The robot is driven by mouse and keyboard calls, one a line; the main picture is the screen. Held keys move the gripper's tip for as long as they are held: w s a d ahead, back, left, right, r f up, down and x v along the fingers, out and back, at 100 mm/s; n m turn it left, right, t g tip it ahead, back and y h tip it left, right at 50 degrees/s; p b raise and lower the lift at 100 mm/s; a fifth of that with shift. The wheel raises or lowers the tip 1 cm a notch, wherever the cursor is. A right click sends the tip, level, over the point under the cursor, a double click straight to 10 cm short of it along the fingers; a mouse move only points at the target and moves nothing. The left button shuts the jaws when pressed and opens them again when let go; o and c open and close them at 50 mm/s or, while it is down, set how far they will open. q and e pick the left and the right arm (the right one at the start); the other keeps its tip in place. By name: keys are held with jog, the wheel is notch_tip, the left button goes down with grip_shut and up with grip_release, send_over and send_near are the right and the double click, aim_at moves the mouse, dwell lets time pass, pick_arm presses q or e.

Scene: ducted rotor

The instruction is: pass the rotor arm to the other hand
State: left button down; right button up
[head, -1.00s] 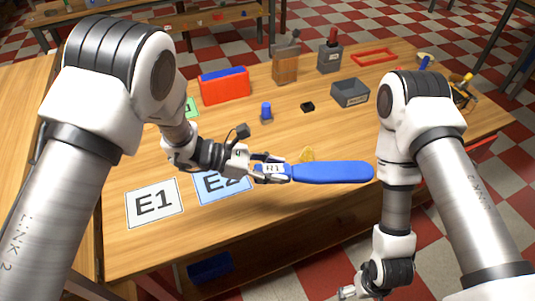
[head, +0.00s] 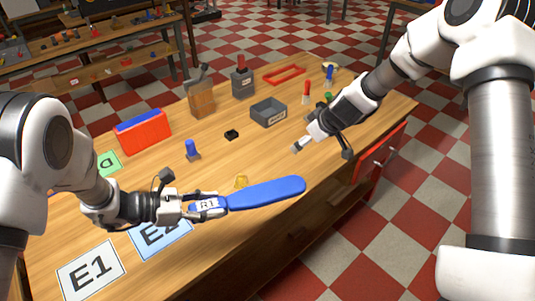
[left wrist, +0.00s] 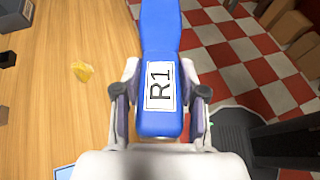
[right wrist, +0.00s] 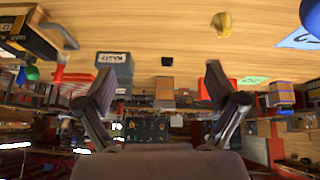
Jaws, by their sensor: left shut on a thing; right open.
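The rotor arm (head: 262,194) is a long blue paddle with a white label reading R1. My left gripper (head: 205,206) is shut on its labelled end and holds it above the table's front part, the free end pointing right. In the left wrist view the rotor arm (left wrist: 160,85) lies between both fingers and runs away from the gripper. My right gripper (head: 305,141) is over the right part of the table, apart from the rotor arm. In the right wrist view its fingers (right wrist: 160,85) are spread and empty. The rotor arm's tip shows at that view's right edge (right wrist: 312,18).
The table (head: 200,260) carries cards E1 (head: 90,273) and E2 (head: 160,236), a yellow lump (head: 241,181), a blue peg (head: 192,150), a red bin (head: 144,132) and a grey box (head: 268,112). The space between the paddle tip and my right gripper is clear.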

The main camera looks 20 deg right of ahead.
pick_arm(q)
jog(key=shift+a, duration=0.3)
pick_arm(e)
jog(key=s+a+r+n+g+y, duration=0.1)
jog(key=s+a+r+n, duration=0.15)
jog(key=a+n, duration=0.2)
jog(key=s+a+r+n+g+y, duration=0.1)
jog(key=a+r+n+g, duration=0.15)
jog(key=a, duration=0.35)
pick_arm(q)
jog(key=shift+d+r, duration=0.1)
pick_arm(e)
jog(key=n+g, duration=0.3)
jog(key=n, duration=0.4)
send_near(247, 196)
jog(key=shift+m+y, duration=0.3)
jog(key=shift+y, duration=0.2)
jog(key=x, duration=0.9)
jog(key=shift+d+f, duration=0.25)
jog(key=shift+d, duration=0.1)
jog(key=c, duration=1.5)
pick_arm(q)
jog(key=c, duration=0.6)
grip_release()
